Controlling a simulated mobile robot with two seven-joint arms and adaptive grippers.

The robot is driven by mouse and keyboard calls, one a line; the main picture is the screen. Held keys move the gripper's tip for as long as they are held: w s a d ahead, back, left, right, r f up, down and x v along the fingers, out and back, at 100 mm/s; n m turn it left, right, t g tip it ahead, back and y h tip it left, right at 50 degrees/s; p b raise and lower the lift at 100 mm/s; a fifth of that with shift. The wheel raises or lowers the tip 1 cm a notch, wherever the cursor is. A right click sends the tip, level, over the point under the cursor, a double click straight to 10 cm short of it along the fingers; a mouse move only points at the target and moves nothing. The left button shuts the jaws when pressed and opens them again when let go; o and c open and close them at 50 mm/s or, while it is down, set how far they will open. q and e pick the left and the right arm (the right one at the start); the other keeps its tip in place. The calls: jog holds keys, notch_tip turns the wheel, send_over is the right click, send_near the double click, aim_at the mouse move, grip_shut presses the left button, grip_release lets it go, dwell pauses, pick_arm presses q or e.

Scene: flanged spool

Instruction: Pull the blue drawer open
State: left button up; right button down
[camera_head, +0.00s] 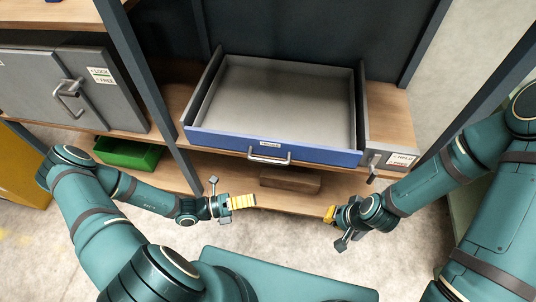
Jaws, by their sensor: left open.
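The blue drawer (206,138) stands pulled out from its unit, and its grey inside shows empty. Its metal handle (268,159) is on the middle of the blue front, with a small white label above it. My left gripper (243,201) is in front of the drawer, below and left of the handle in the picture, open and apart from it. My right gripper (330,213) is below and right of the handle, also apart from it. Its fingers are small and seen at an angle, so I cannot tell whether they are open.
A grey cabinet (38,88) with a handle stands on the shelf at left. A green bin (128,153) and a brown block (290,180) are on the lower shelf. A lever (375,170) is right of the drawer. Dark posts (150,95) frame the rack. Open floor lies in front.

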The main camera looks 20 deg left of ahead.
aim_at(268, 161)
pick_arm(q)
jog(key=w+a+r+n+t+y, duration=0.2)
jog(key=w+a+n+t+y, duration=0.1)
jog(key=a+n+t, duration=0.45)
jog(key=shift+g, duration=0.55)
jog(key=x, duration=0.9)
jog(key=p+x, duration=0.1)
jog(key=x, duration=0.4)
jog(key=shift+s+d+f, duration=0.2)
jog(key=shift+d+f, duration=0.15)
grip_shut()
